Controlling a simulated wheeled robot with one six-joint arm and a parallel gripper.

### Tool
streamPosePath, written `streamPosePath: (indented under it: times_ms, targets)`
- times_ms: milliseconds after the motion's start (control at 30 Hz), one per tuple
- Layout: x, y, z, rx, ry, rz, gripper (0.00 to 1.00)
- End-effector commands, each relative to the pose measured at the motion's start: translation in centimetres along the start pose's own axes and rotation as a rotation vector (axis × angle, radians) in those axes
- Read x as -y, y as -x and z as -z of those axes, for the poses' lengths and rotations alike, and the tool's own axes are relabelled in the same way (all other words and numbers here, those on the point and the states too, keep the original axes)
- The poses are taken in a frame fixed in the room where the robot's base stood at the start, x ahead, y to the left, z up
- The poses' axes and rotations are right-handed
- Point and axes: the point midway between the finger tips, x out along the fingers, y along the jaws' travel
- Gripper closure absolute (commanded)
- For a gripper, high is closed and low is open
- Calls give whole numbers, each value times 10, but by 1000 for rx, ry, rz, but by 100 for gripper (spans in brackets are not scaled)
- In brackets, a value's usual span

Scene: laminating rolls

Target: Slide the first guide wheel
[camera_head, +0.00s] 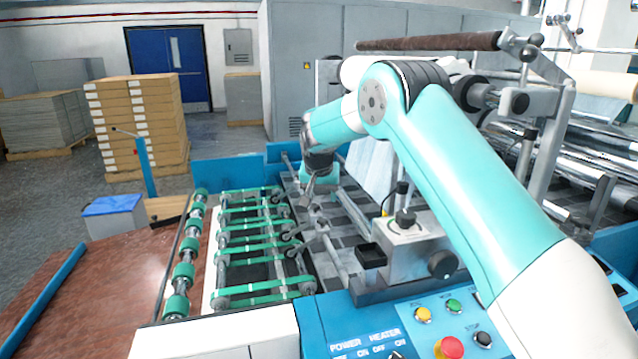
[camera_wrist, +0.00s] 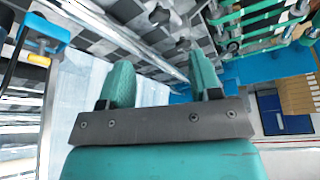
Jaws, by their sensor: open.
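My gripper (camera_head: 314,190) hangs over the far part of the feeding table in the head view. In the wrist view its two teal fingers (camera_wrist: 161,78) are spread apart with nothing between them. Small grey wheels on metal arms, which look like guide wheels (camera_head: 289,237), stand beside the green belts, nearer the head camera than my gripper. I cannot tell which is the first. In the wrist view, small dark wheel-like parts (camera_wrist: 160,15) show beyond the fingers, and none visibly touches them.
Green conveyor belts (camera_head: 255,250) run left of the wheels. A grey box with a black knob (camera_head: 441,264) and the blue control panel with buttons (camera_head: 425,315) stand at the near right. Metal rollers (camera_head: 590,150) fill the far right. The brown table (camera_head: 110,290) is clear.

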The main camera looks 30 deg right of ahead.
Motion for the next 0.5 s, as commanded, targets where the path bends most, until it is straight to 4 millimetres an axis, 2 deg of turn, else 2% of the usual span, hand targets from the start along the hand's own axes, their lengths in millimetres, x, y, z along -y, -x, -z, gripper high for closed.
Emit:
streamPosePath:
  times_ms: [200,333,500]
  targets:
    - [1,47,-1,-2,0,2,42]
    - [0,63,0,-1,0,0,42]
    - [0,72,0,1,1,0,42]
